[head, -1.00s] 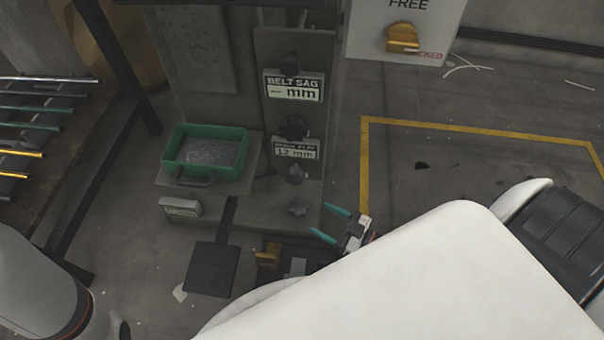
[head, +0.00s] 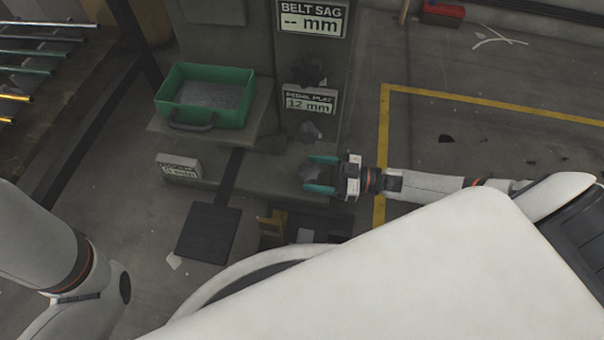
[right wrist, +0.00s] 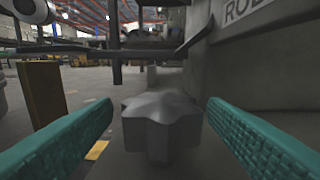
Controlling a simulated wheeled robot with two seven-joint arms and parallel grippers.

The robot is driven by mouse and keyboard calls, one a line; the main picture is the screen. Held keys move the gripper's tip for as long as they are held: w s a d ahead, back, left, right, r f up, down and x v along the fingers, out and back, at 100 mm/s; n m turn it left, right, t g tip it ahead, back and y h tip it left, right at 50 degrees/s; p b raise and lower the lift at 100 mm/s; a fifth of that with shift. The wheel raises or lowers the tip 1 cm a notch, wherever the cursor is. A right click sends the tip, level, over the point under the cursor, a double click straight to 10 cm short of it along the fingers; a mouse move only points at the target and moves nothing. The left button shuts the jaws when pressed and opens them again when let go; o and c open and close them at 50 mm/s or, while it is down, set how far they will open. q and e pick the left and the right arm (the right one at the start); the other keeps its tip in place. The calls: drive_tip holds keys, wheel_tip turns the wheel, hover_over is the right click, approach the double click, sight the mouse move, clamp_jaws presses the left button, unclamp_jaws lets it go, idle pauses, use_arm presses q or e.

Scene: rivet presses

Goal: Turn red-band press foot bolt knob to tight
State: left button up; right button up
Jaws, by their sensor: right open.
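A dark grey star-shaped knob (head: 309,173) sits low at the press's foot in the head view. It also shows large in the middle of the right wrist view (right wrist: 161,126). My right gripper (head: 319,174) is open, with one teal finger on each side of the knob. In the right wrist view a gap shows between the knob and each finger (right wrist: 162,140), so I see no contact. I cannot see a red band on the press. My left arm (head: 60,245) enters at the left; its gripper is out of view.
A green bin (head: 207,95) stands on a ledge of the press. A black pedal plate (head: 209,232) and a yellowish block (head: 272,228) lie near the foot. Floor right of the press is open.

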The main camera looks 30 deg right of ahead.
sight(303, 167)
drive_tip(key=shift+b+x, duration=0.6)
drive_tip(key=shift+x, duration=1.3)
drive_tip(key=c, duration=1)
drive_tip(key=shift+r+p, duration=0.1)
drive_tip(key=shift+p, duration=0.4)
drive_tip(key=m+t+h+p, duration=0.2)
drive_tip(key=h+p, duration=0.1)
drive_tip(key=m+t+h+p, duration=0.3)
drive_tip(key=p, duration=0.1)
drive_tip(key=shift+w+d+r, duration=0.1)
drive_tip(key=shift+w+d, duration=0.05)
drive_tip(key=shift+d, duration=0.05)
drive_tip(key=shift+w+d+f+m+t+h+p, duration=0.1)
drive_tip(key=shift+d+m+t+h+p, duration=0.05)
drive_tip(key=shift+m+t+h+p, duration=0.65)
drive_tip(key=shift+w+d+f+m+t+h+p, duration=0.1)
drive_tip(key=shift+m+t+h+p, duration=0.15)
drive_tip(key=shift+m+h, duration=0.6)
drive_tip(key=shift+h, duration=0.45)
drive_tip(key=o, duration=1)
